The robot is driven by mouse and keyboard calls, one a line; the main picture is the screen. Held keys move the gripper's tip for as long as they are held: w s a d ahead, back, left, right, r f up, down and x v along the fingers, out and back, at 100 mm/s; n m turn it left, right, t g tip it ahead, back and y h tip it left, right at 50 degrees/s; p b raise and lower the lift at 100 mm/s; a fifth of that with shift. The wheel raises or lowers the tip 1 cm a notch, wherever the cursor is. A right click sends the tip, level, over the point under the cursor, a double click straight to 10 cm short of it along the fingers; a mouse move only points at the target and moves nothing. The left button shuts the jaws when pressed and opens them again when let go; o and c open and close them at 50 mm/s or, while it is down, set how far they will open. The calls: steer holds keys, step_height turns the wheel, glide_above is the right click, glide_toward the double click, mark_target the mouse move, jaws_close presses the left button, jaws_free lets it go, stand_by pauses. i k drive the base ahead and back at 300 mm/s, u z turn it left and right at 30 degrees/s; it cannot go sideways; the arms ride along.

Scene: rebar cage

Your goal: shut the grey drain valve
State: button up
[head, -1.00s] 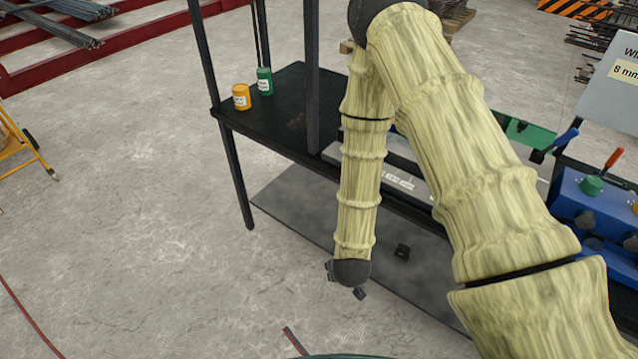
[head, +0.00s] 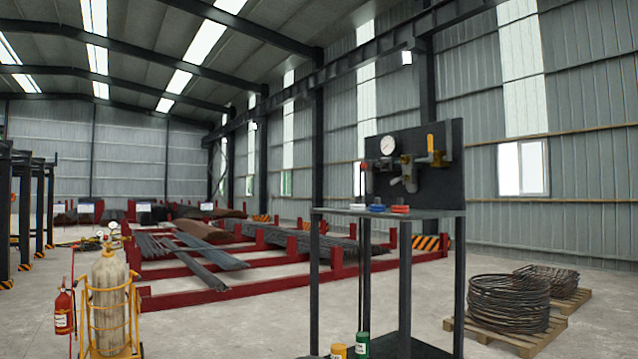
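A dark upright panel (head: 450,185) stands on a tall stand and carries small valves and a round white gauge (head: 388,145). A grey valve-like fitting (head: 409,181) sits low in the middle of the panel, its lower part slanting downward. It looks like the grey drain valve, but it is too small to tell whether it is open or shut. A fitting with a yellow lever (head: 431,143) is to its right, and a red-handled part (head: 364,168) is to its left. My gripper and arm are not in this view.
The stand's shelf (head: 440,213) holds small blue and red items. Yellow and green cans (head: 362,345) sit lower down. A gas cylinder on a yellow cart (head: 108,300) and a fire extinguisher (head: 64,312) stand left. Wire coils on pallets (head: 508,305) lie right. Floor between is open.

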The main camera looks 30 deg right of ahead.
mark_target(398, 180)
steer(key=u, duration=0.45)
steer(key=k, duration=0.65)
steer(key=u, duration=0.8)
steer(key=i, duration=1.6)
steer(key=z, duration=0.45)
steer(key=i, duration=1.55)
steer(key=z, duration=1.8)
steer(key=i, duration=0.8)
steer(key=z, duration=0.65)
